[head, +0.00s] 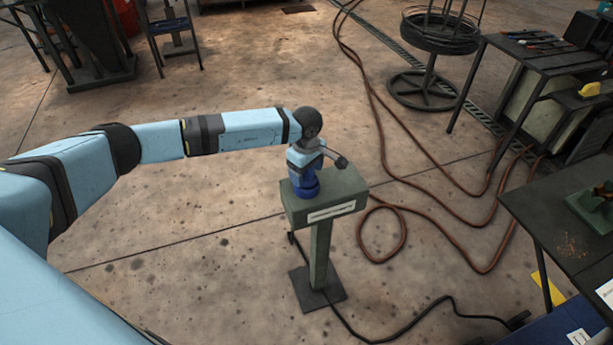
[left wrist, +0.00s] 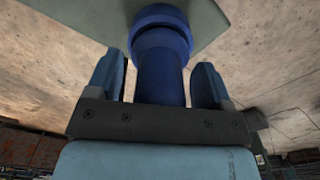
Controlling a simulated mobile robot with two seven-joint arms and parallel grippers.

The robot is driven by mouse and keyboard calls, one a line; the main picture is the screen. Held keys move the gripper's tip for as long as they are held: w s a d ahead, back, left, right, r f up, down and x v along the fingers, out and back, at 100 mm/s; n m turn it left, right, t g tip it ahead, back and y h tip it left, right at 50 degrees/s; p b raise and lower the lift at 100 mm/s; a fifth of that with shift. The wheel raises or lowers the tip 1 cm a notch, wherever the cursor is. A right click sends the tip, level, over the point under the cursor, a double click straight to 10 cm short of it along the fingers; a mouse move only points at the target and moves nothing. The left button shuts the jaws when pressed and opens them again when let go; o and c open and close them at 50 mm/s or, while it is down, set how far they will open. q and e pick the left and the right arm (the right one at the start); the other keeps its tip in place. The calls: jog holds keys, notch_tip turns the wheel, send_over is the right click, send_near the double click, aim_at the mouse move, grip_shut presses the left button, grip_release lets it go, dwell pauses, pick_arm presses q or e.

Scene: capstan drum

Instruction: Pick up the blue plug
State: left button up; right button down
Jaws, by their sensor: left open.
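The blue plug (head: 304,186) stands on top of the green pedestal (head: 342,186) in the head view. My left gripper (head: 305,172) is right above it and hides its upper part. In the left wrist view the plug (left wrist: 162,75) sits between the two fingers of my left gripper (left wrist: 160,70), with a visible gap on each side. The gripper is open and does not hold the plug. The plug's wider collar is toward the green pedestal top (left wrist: 85,18). My right gripper is not in view.
The pedestal stands on a square base plate (head: 333,285) with a black cable (head: 375,338) on the floor. Reddish-brown hoses (head: 440,238) lie to the right. A dark workbench (head: 560,225) is at the right edge and a wire-coil stand (head: 425,85) behind. Floor left of the pedestal is clear.

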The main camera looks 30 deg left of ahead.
pick_arm(q)
jog(key=c, duration=1.1)
jog(key=shift+c, duration=0.2)
jog(key=shift+r, duration=0.15)
